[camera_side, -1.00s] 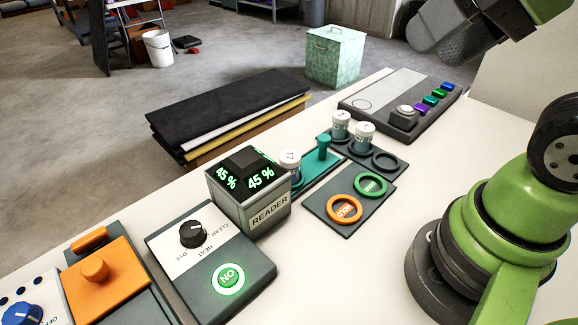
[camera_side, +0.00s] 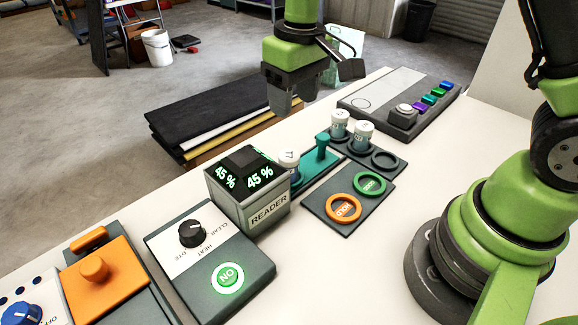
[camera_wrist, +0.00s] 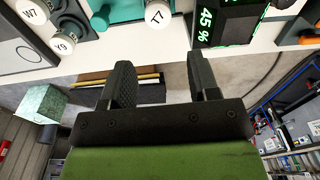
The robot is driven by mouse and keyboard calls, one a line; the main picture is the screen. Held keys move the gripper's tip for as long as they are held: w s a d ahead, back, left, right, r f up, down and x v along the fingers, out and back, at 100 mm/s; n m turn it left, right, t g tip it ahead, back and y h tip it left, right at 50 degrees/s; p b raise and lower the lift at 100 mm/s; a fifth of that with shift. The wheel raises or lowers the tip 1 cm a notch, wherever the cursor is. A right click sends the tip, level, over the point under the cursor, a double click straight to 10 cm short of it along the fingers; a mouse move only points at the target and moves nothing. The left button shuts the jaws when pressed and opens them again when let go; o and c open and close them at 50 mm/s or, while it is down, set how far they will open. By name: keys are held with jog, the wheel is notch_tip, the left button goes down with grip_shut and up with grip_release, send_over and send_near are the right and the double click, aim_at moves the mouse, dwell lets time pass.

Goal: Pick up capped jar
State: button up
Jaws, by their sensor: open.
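A white-capped jar marked T7 (camera_wrist: 158,15) stands in the teal slide (camera_side: 322,165), beside the reader; the same jar shows in the side view (camera_side: 289,161). Two more capped jars, W7 (camera_wrist: 34,11) and Y9 (camera_wrist: 64,43), stand in the dark rack (camera_side: 366,161); they also show in the side view, one at the back (camera_side: 340,122) and one in front (camera_side: 364,132). My gripper (camera_side: 284,103) is open and empty, above and behind the T7 jar. In the wrist view its two fingers (camera_wrist: 160,75) are apart with nothing between them.
The reader (camera_side: 248,190) showing 45 % stands left of the T7 jar. A green ring (camera_side: 370,184) and an orange ring (camera_side: 344,208) lie on a dark plate. A button panel (camera_side: 400,105) is at the back right.

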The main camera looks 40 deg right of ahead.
send_over(289, 155)
jog(key=shift+n+g, duration=0.3)
jog(key=shift+g, duration=0.1)
jog(key=f, duration=0.8)
jog(key=shift+a, duration=0.2)
jog(key=f, duration=0.5)
jog(key=shift+d+f, duration=0.2)
jog(key=shift+f, duration=0.2)
jog(key=c, duration=0.8)
jog(key=shift+r, duration=0.1)
